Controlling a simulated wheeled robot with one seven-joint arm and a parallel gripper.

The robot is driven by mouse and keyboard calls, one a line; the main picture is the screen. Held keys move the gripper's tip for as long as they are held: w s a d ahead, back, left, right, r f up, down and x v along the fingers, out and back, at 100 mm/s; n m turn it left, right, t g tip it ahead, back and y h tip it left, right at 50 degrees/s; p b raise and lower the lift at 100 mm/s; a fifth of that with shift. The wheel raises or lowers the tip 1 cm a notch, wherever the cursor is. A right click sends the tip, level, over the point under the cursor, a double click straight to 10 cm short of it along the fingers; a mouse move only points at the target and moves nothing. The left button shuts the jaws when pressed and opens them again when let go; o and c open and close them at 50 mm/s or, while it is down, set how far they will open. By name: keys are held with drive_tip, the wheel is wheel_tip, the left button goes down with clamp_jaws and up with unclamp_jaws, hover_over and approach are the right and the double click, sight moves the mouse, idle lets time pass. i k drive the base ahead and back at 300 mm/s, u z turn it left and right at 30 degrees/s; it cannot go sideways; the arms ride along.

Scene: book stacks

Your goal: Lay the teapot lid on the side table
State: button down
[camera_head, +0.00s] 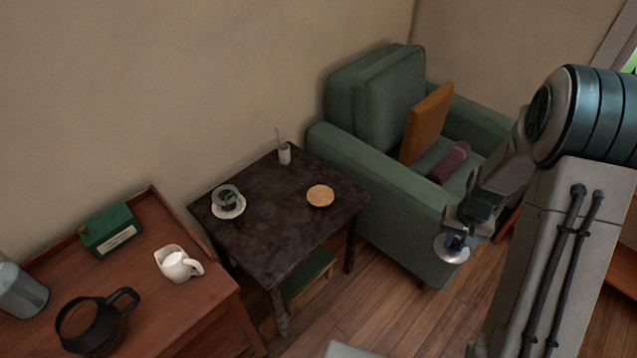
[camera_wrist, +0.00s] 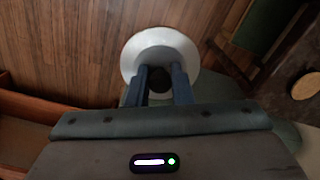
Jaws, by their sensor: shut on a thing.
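My gripper (camera_head: 457,236) is at the right in the head view, in front of the armchair. It is shut on the knob of the round, pale teapot lid (camera_head: 450,250). In the wrist view the lid (camera_wrist: 140,50) shows as a white disc beyond my two blue fingers (camera_wrist: 162,80), with a dark knob between them. The lid hangs in the air over the wooden floor. The dark side table (camera_head: 275,215) stands to the left of my gripper, with a gap between.
On the side table are a cup on a saucer (camera_head: 228,208), a tan round disc (camera_head: 320,195) and a small white holder (camera_head: 284,154). Its front middle is bare. The green armchair (camera_head: 372,215) stands close at its right. A wooden cabinet (camera_head: 140,275) at left holds a dark pot (camera_head: 92,325) and white jug (camera_head: 176,265).

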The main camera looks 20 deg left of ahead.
sight(289, 224)
drive_tip(key=u, duration=0.65)
drive_tip(key=i, duration=0.7)
drive_tip(key=u, duration=1.3)
drive_tip(key=i, duration=0.35)
drive_tip(key=u, duration=0.2)
